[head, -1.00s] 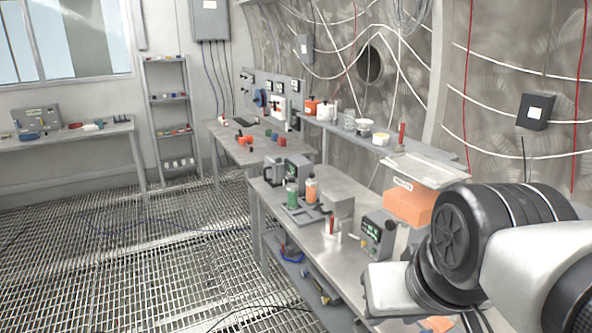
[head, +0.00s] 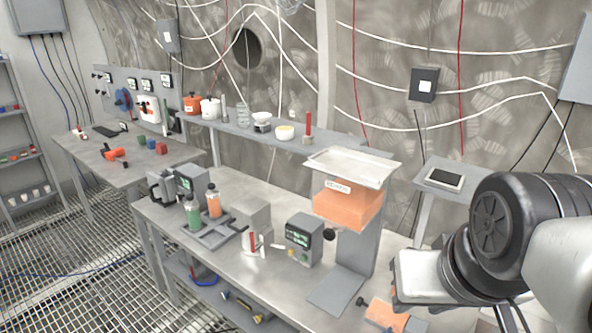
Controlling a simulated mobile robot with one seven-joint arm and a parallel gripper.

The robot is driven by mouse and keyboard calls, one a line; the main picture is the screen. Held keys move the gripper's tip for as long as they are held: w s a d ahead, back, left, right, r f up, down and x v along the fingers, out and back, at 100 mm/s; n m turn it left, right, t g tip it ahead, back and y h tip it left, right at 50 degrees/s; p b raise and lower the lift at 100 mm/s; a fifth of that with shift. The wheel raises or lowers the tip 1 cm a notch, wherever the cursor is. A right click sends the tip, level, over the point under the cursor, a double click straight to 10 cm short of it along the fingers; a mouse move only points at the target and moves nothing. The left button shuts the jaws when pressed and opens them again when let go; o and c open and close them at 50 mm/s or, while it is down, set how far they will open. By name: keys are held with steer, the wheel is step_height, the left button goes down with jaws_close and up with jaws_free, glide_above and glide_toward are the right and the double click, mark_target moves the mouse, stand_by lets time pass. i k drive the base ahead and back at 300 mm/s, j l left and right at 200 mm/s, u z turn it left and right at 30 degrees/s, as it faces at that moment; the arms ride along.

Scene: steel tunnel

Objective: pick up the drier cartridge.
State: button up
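No label marks the drier cartridge. An orange cylinder-like object (head: 385,312) also lies at the bench's near right end, partly cut off by my arm. I cannot tell which one is the cartridge. My arm fills the lower right, and its gripper fingers do not show. Nothing held can be seen.
The near bench (head: 180,225) carries a grey block (head: 250,226), a small device with a display (head: 304,240), and a stand with an orange box under a tray (head: 352,161). A shelf with jars (head: 285,132) runs behind. Grating floor (head: 90,275) is open at left.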

mark_target(213, 195)
steer(key=i+j+z, duration=0.1)
steer(key=j, duration=0.3)
steer(key=i+j+z, duration=0.15)
steer(key=j, duration=0.3)
steer(key=i+j+z, duration=0.1)
steer(key=j, duration=0.35)
steer(key=i+j+z, duration=0.15)
steer(key=j, duration=0.3)
steer(key=i+j+z, duration=0.1)
steer(key=j, duration=0.35)
steer(key=i+j, duration=0.1)
steer(key=j, duration=0.6)
steer(key=i+j, duration=0.1)
steer(key=j, duration=0.6)
steer(key=i+j, duration=0.1)
steer(key=j, duration=0.6)
steer(key=i+j+z, duration=0.1)
steer(key=j, duration=0.6)
